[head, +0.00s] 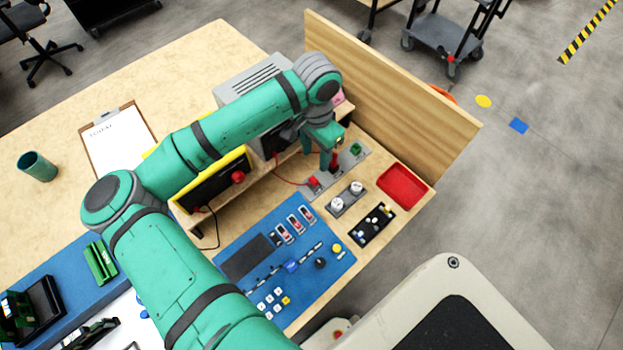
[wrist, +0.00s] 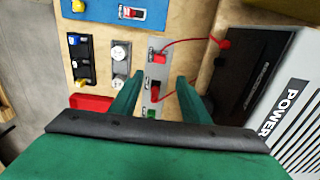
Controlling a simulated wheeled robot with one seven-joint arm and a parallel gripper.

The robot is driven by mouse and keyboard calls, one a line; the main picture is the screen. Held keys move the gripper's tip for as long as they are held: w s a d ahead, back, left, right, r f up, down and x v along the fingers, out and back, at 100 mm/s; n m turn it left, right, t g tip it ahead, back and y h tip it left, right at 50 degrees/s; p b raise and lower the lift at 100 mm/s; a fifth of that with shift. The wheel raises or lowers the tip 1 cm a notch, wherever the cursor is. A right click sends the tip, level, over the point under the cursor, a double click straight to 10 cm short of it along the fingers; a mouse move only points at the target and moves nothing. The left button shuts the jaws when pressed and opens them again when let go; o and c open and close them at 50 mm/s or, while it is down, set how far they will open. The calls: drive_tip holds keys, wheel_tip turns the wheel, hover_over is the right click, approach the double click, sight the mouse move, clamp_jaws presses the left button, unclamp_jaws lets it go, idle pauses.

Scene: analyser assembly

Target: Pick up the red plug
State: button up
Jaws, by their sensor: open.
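A grey strip (wrist: 150,128) on the wooden bench carries two red pieces and a green piece (wrist: 152,113). One red piece (wrist: 154,91) stands between my fingers in the wrist view, with a red lead seeming to run from it. The other red piece (wrist: 160,57) is farther up the strip, past my fingertips, with a red lead to the dark box. I cannot tell for certain which is the red plug. My gripper (wrist: 158,80) is open, one finger on each side of the strip. In the head view my gripper (head: 329,160) is over the strip and partly hides it.
The grey power unit (wrist: 285,110) stands close on the right in the wrist view. In the head view, a red tray (head: 402,186), a two-knob plate (head: 346,198) and a black holder (head: 372,224) lie nearby. A wooden panel (head: 400,95) edges the bench.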

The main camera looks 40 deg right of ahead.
hover_over(315, 179)
drive_tip(key=f, duration=0.5)
drive_tip(key=shift+w+d, duration=0.1)
drive_tip(key=shift+w, duration=0.15)
drive_tip(key=shift+w+f, duration=0.15)
drive_tip(key=shift+f, duration=0.4)
drive_tip(key=shift+s+f, duration=0.2)
drive_tip(key=shift+f, duration=0.95)
drive_tip(key=shift+s+f, duration=0.15)
drive_tip(key=shift+f, duration=1)
clamp_jaws()
